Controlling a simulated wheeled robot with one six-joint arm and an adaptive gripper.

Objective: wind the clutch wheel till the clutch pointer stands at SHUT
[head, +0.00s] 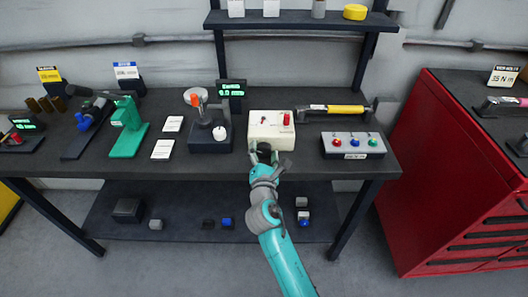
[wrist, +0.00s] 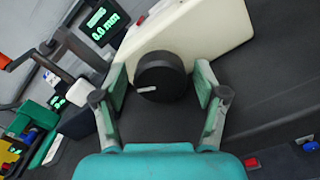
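A round black knob (wrist: 160,77) with a short white mark (wrist: 150,89) is on the side of a cream box (wrist: 205,28) in the wrist view. It looks like the clutch wheel, but I read no name on it. The white mark points to the left in that view. I cannot make out a SHUT label. In the head view, my gripper (head: 264,156) is at the front of the cream box (head: 271,128) and partly hides the knob.
A control box with coloured buttons (head: 353,145) stands right of the cream box, with a yellow-handled tool (head: 335,109) behind it. A dark gauge stand (head: 211,138) and a green press (head: 126,128) stand to the left. A red cabinet (head: 440,165) is at the right.

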